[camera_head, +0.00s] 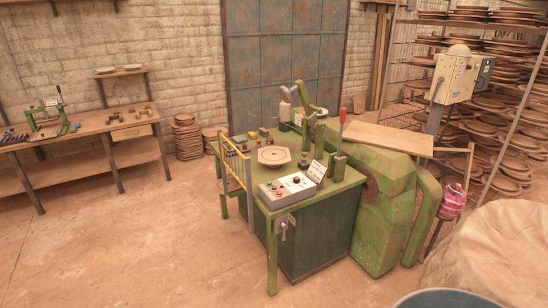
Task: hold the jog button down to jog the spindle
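A green machine bench (345,180) stands in the middle of the room. A grey control box (272,193) with small buttons and a dark knob sits at its front edge. Which button is the jog button is too small to tell. A small white sign (317,171) stands behind the box. A round, pale plate-like part (273,156) lies on the bench top behind the box; I cannot tell whether it is the spindle. Neither of my grippers is in view, and nothing touches the control box.
A yellow rail (234,165) guards the bench's left side. A wooden board (388,138) lies on the right. A beige box (455,77) stands on a post. Racks of discs (500,150), a covered heap (495,255) and a blue drum rim (445,297) are right. The left floor is clear.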

